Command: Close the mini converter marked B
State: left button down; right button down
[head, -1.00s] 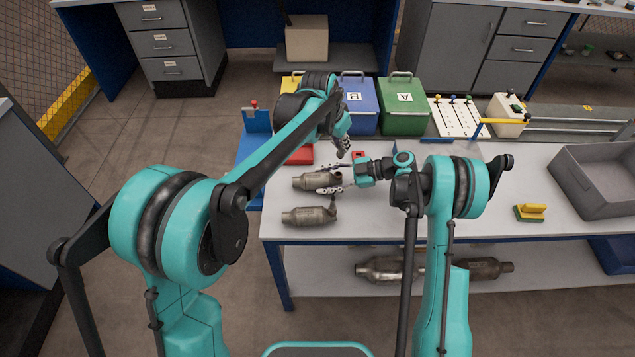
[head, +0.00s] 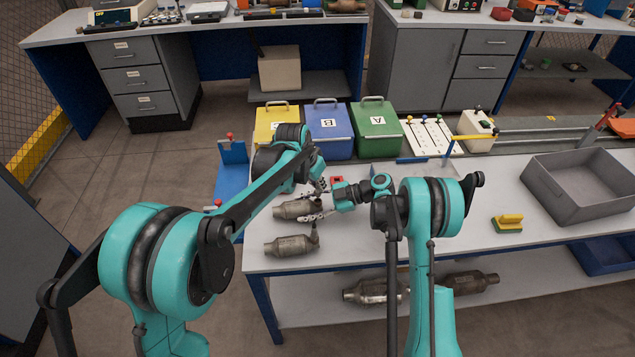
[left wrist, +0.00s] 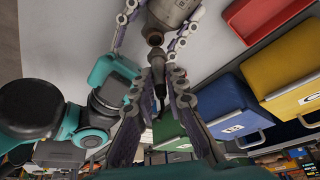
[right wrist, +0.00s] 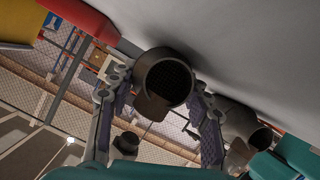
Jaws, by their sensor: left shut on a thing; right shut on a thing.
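A grey-brown metal converter (head: 290,210) lies near the table's left end. My right gripper (head: 313,216) is shut on it; in the right wrist view the fingers flank its open, mesh-filled mouth (right wrist: 168,78). My left gripper (head: 321,184) is above and beside the converter's right end. In the left wrist view it is shut on a slim dark part (left wrist: 159,90) near the converter's pipe end (left wrist: 155,38); whether that part joins the converter I cannot tell. A second converter (head: 288,246) lies nearer the front edge, apart. No B is readable on either converter.
Yellow (head: 275,122), blue B (head: 329,128) and green A (head: 376,130) bins stand behind the table. Larger converters (head: 375,291) lie on the lower shelf.

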pick_arm(q)
jog(key=shift+f, duration=0.85)
jog(key=shift+f, duration=0.6)
dwell(0.3)
jog(key=shift+w+a+m+g, duration=0.1)
jog(key=shift+m+g, duration=0.2)
jog(key=shift+m, duration=0.8)
jog(key=m, duration=0.2)
jog(key=m+g+h, duration=0.1)
jog(key=m, duration=0.1)
jog(key=shift+g, duration=0.3)
jog(key=m, duration=0.2)
jog(key=m+g, duration=0.1)
jog(key=m, duration=0.1)
jog(key=shift+w+m+g, duration=0.1)
jog(key=shift+m+g, duration=0.2)
jog(key=m+g, duration=0.1)
jog(key=m, duration=0.1)
jog(key=shift+m, duration=0.4)
